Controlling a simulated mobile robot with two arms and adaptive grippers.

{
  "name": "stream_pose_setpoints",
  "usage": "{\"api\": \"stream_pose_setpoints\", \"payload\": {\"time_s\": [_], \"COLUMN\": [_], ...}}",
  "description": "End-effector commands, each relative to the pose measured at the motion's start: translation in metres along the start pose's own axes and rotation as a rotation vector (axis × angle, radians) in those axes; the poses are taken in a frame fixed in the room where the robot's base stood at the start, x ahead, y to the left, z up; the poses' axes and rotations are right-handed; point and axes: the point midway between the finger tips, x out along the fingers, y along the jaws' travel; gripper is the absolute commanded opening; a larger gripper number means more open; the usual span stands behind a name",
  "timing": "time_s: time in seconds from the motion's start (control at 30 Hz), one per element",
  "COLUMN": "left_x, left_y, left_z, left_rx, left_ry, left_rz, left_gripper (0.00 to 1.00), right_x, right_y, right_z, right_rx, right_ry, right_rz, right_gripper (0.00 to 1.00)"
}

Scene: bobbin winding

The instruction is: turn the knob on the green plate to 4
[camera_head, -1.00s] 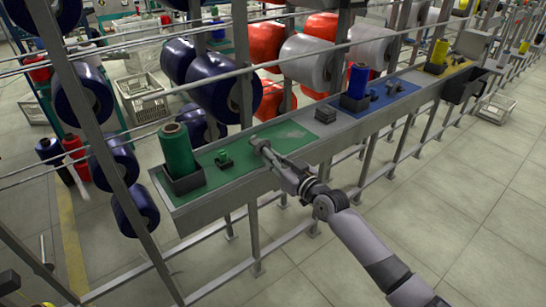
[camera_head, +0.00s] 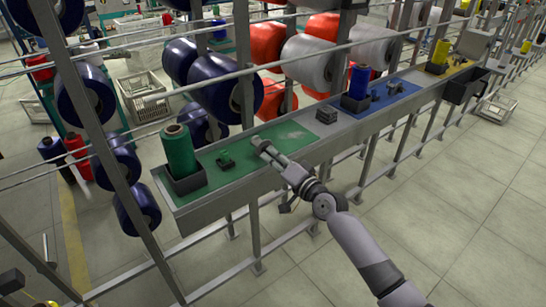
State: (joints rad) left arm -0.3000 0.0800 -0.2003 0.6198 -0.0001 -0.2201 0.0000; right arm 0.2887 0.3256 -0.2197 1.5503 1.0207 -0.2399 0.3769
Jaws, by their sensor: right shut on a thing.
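The green plate (camera_head: 292,136) lies on the near left part of the long grey rail shelf. My right gripper (camera_head: 262,146) reaches onto it from the lower right, its fingers pointing down at the plate. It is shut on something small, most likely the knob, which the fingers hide. The knob's setting and any numbers cannot be read. A green bobbin (camera_head: 177,150) stands upright in a dark holder (camera_head: 188,181) at the plate's left end. A small dark green part (camera_head: 225,161) sits between the holder and my gripper. My left gripper is not in view.
Farther right are a blue plate (camera_head: 402,91) with a blue bobbin (camera_head: 359,81), then a yellow bobbin (camera_head: 441,52). Posts and large blue, red and grey spools stand behind the shelf.

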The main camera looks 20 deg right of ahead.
Motion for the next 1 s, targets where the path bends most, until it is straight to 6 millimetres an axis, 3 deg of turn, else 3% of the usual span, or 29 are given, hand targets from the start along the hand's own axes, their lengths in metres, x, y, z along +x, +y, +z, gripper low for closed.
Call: {"api": "stream_pose_setpoints", "payload": {"time_s": [0.5,1.0], "left_x": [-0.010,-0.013], "left_y": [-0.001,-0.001], "left_z": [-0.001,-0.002], "left_rx": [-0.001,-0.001], "left_ry": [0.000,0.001], "left_rz": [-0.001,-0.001], "left_gripper": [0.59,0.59], "right_x": [0.000,0.000], "right_y": [-0.001,-0.001], "right_z": [0.000,0.000], "right_rx": [0.427,0.578], "right_ry": [-0.001,-0.001], "right_rz": [0.002,0.003], "right_gripper": [0.00,0.00]}}
